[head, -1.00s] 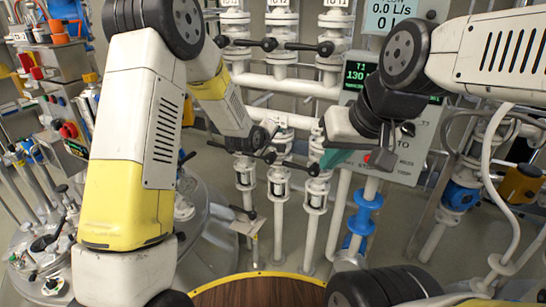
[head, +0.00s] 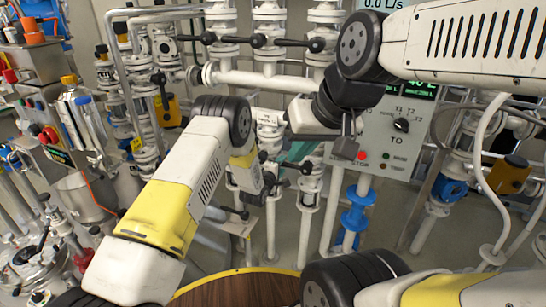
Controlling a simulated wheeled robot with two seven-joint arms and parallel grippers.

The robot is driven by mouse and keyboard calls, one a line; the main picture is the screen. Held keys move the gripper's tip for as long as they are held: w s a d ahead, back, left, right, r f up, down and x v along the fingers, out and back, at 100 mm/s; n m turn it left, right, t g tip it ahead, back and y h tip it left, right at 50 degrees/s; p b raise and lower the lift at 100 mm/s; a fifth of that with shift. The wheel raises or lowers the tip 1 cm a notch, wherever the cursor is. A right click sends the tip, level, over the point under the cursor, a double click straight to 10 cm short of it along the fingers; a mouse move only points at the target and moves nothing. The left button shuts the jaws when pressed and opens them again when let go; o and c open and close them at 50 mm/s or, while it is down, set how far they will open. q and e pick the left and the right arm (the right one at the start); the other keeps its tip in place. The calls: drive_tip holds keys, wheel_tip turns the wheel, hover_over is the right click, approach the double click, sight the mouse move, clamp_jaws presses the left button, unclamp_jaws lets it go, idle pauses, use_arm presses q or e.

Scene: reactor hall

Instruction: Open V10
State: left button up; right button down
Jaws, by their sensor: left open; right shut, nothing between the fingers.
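I cannot read a V10 tag in this view. Three upper valves stand in a row at the top: a left one (head: 208,38), a middle one (head: 258,41) and a right one (head: 317,45), each with a black lever handle. Lower valves (head: 305,170) stand on vertical pipes beneath, partly hidden by my arms. My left gripper (head: 267,181) is open among the lower valve handles; its fingers are small and contact is unclear.
A grey control panel (head: 375,150) with lights and a knob stands behind my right arm. A blue flanged pipe (head: 355,215) is at centre right. Pipework and equipment fill the left. A round brown tabletop (head: 235,288) is at the bottom.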

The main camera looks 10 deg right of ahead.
use_arm(q)
drive_tip(key=shift+x, duration=1.05)
drive_tip(key=shift+c, duration=0.2)
clamp_jaws()
drive_tip(key=shift+a, duration=0.1)
idle(0.4)
